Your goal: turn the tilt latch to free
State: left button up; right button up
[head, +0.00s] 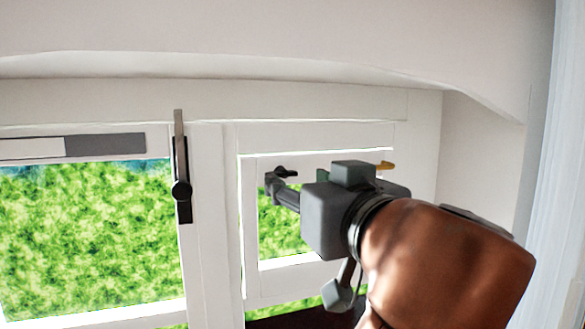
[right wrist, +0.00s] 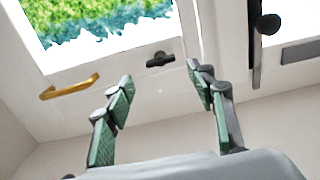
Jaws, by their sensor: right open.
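A small black latch (head: 287,172), which looks like the tilt latch, sits on the top rail of the small right window sash. Its lever lies roughly along the rail. In the right wrist view the latch (right wrist: 160,60) shows beyond and between my open fingers. My right gripper (head: 275,184) is open and empty, close to the latch in the head view. In the right wrist view the gripper (right wrist: 160,77) has a finger either side, with the latch apart from both. The forearm and gripper body hide part of the sash. My left gripper is not in view.
A brass handle (head: 386,165) is on the same rail, right of the latch; it also shows in the wrist view (right wrist: 70,87). A tall lever on a black plate (head: 183,205) is on the left frame. A grey-and-white bar (head: 104,146) runs above the left pane. A wall closes the right side.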

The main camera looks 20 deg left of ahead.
aim_at(285, 173)
jog(key=p+x, duration=0.1)
jog(key=x, duration=0.3)
jog(key=shift+a+r, duration=0.1)
jog(key=shift+a, duration=0.05)
jog(key=shift+w+a+p, duration=0.25)
jog(key=shift+w+p, duration=0.1)
jog(key=shift+w, duration=0.15)
jog(key=c, duration=1.2)
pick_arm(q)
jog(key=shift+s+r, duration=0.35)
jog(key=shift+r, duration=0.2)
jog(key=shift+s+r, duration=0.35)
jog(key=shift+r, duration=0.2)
pick_arm(e)
jog(key=shift+o, duration=0.2)
